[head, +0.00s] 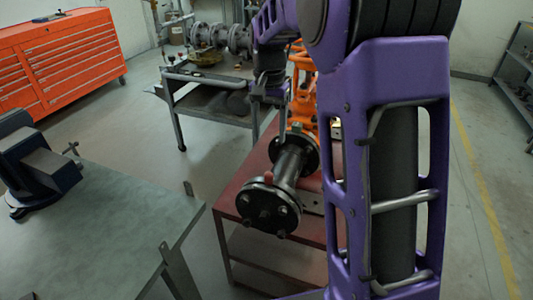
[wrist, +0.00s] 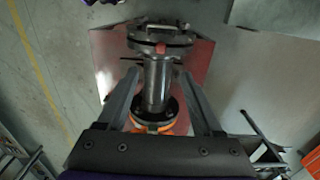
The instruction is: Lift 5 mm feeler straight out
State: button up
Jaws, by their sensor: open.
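A dark pipe spool (head: 290,165) with a round bolted end flange (head: 268,212) lies on a red bench. A small red tab (head: 268,177) stands at the top of the end flange and may be the feeler; its thickness cannot be read. The red tab (wrist: 160,48) also shows at the flange in the wrist view. My gripper (head: 270,125) is above the spool, behind the tab in the head view. In the wrist view my gripper (wrist: 160,80) is open, its fingers on either side of the pipe in the picture, with nothing between them visibly held. The gap to the pipe is unclear.
The red bench (head: 240,200) has a lower shelf. A green-grey table (head: 110,220) with a blue vise (head: 40,170) is at left. A cart (head: 215,85) and orange tool chest (head: 60,60) stand behind.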

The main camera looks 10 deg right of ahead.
aim_at(269, 173)
notch_tip(269, 173, down, 16)
jog(key=shift+f+b, duration=0.1)
jog(key=shift+b, duration=0.6)
grip_shut()
